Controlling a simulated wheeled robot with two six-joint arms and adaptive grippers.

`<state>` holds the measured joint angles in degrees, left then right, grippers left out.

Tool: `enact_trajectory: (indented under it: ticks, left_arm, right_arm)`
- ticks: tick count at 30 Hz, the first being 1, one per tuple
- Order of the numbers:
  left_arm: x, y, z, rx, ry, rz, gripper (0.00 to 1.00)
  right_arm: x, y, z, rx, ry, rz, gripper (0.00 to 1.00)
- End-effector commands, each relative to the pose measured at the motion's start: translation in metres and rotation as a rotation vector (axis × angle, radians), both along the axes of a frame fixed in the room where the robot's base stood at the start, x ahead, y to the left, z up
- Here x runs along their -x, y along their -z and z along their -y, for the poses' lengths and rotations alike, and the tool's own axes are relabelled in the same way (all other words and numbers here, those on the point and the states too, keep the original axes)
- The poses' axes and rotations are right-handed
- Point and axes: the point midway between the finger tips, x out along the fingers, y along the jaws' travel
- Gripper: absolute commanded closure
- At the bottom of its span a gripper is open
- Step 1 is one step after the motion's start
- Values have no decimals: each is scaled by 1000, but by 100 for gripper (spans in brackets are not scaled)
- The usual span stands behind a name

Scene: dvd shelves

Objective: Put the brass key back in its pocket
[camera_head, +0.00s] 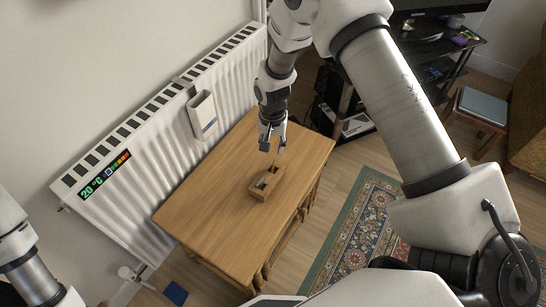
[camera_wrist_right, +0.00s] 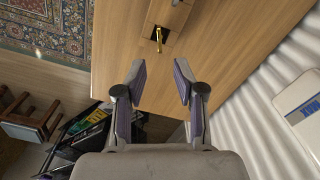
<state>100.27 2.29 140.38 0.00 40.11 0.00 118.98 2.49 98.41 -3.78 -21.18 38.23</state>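A small wooden block (camera_head: 259,194) with dark pockets sits on the wooden table (camera_head: 205,205). The brass key (camera_wrist_right: 158,40) stands at a dark pocket near the end of the block closest to my right gripper. Whether it is fully seated I cannot tell. My right gripper (camera_head: 271,147) is above the table, just beyond that end of the block. In the right wrist view its two fingers (camera_wrist_right: 159,84) are apart with nothing between them, and the key is ahead of the gap. My left gripper is out of view; only part of the left arm shows.
A white radiator (camera_head: 165,130) with a holder (camera_head: 202,115) on it runs along the table's left side. A black shelf unit (camera_head: 440,65) stands behind at the right. A patterned rug (camera_head: 365,220) lies right of the table. Most of the tabletop is clear.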

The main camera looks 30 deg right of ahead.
Motion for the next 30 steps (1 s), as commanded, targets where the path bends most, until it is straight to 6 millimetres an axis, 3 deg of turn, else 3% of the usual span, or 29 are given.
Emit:
enact_trajectory:
  ticks: [3, 6, 11, 14, 18, 22, 25, 30]
  left_arm:
    - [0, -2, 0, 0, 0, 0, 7]
    - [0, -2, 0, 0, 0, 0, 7]
    - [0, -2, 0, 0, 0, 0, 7]
    - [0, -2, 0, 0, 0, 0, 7]
    - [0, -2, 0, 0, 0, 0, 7]
    - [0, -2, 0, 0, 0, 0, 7]
    - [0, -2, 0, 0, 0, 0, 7]
    - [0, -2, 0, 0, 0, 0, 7]
  right_arm:
    - [-1, -18, 0, 0, 0, 1, 64]
    - [0, -23, 0, 0, 0, 0, 64]
    - [11, -11, -1, -4, -24, -6, 64]
    - [51, 26, -5, -14, -106, -14, 64]
    - [153, 84, -10, -29, -310, -17, 64]
    - [238, 98, -12, -25, -489, -7, 64]
    - [274, 96, -12, -19, -574, -1, 64]
    - [283, 93, -11, -12, -608, 10, 64]
